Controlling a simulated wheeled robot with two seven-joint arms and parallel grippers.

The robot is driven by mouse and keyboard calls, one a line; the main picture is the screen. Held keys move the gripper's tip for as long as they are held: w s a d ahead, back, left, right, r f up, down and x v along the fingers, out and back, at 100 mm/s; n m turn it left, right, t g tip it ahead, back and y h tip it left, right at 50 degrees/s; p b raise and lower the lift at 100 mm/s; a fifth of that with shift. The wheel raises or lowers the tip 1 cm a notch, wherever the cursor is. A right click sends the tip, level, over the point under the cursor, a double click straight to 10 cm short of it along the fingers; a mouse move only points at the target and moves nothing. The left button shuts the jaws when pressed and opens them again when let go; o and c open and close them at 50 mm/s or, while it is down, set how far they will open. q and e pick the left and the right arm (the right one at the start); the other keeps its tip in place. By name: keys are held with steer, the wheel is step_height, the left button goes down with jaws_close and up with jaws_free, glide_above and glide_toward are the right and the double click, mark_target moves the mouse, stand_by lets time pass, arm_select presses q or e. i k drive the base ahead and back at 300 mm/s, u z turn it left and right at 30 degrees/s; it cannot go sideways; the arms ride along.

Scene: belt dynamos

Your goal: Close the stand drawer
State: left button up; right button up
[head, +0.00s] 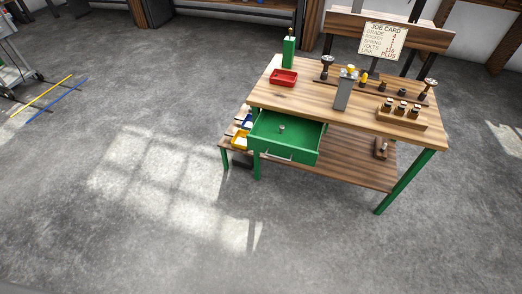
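The stand (354,118) is a workbench with a wooden top and green legs, right of centre in the head view. Its green drawer (290,137) hangs under the left part of the top and is pulled out towards me. A small grey object (282,128) lies inside the drawer. The drawer front has a pale handle (278,155). Neither of my grippers shows in the head view.
On the top are a red tray (284,78), a grey upright block (342,94) and a wooden rack (402,117). Yellow and blue bins (240,139) sit on the lower shelf. Yellow and blue rods (50,99) lie far left. The floor in front is clear.

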mark_target(299, 142)
steer(key=i, duration=0.5)
steer(key=k, duration=0.5)
steer(key=u, duration=0.85)
steer(key=i, duration=0.7)
steer(key=z, duration=0.85)
